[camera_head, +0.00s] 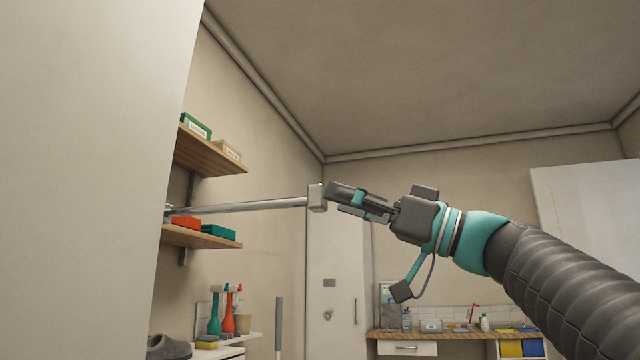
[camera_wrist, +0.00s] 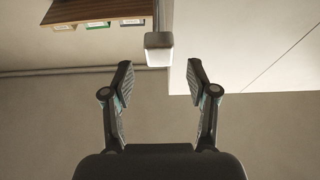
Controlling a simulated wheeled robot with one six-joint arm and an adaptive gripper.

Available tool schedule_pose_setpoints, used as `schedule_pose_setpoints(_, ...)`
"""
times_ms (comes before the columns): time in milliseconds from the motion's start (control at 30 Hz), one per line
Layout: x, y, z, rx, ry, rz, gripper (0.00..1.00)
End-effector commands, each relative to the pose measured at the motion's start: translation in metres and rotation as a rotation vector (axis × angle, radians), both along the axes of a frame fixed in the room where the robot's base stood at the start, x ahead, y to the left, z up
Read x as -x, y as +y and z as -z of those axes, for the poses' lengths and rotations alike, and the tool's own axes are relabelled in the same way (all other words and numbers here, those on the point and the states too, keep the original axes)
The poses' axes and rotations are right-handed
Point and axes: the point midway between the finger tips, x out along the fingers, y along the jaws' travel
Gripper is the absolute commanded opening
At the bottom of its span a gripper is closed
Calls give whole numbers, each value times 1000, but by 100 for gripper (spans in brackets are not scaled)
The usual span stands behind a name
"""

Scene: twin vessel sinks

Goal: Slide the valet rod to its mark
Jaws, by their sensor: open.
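The valet rod (camera_head: 250,206) is a thin metal bar that runs level out from beside the pale panel at left. It ends in a pale block-shaped end piece (camera_head: 317,197). In the wrist view the end piece (camera_wrist: 158,50) lies ahead of the fingertips, roughly centred between them, with the rod (camera_wrist: 163,14) running away behind it. My gripper (camera_head: 334,194) is just right of the end piece. In the wrist view my gripper (camera_wrist: 158,75) has its two fingers spread with nothing between them. I cannot make out a mark on the rod.
A tall pale panel (camera_head: 85,180) fills the left. An upper shelf (camera_head: 208,155) with boxes and a lower shelf (camera_head: 200,238) with red and teal boxes are on the wall near the rod. A counter (camera_head: 450,335) stands at the back. The space above my arm is clear.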

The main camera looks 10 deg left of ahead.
Motion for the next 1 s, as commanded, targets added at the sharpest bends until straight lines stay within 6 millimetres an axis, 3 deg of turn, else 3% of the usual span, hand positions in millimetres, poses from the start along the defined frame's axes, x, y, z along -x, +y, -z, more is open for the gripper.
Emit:
schedule_pose_setpoints(100, -1, 19, -10, 0, 1, -4, 58)
schedule_pose_setpoints(300, -3, 37, -16, 1, 0, -1, 58)
schedule_pose_setpoints(700, -4, 43, -18, 0, 0, 1, 58)
schedule_pose_setpoints(933, -4, 43, -17, 0, 0, 1, 1)
schedule_pose_setpoints(1000, -4, 43, -18, 1, 0, 1, 0)
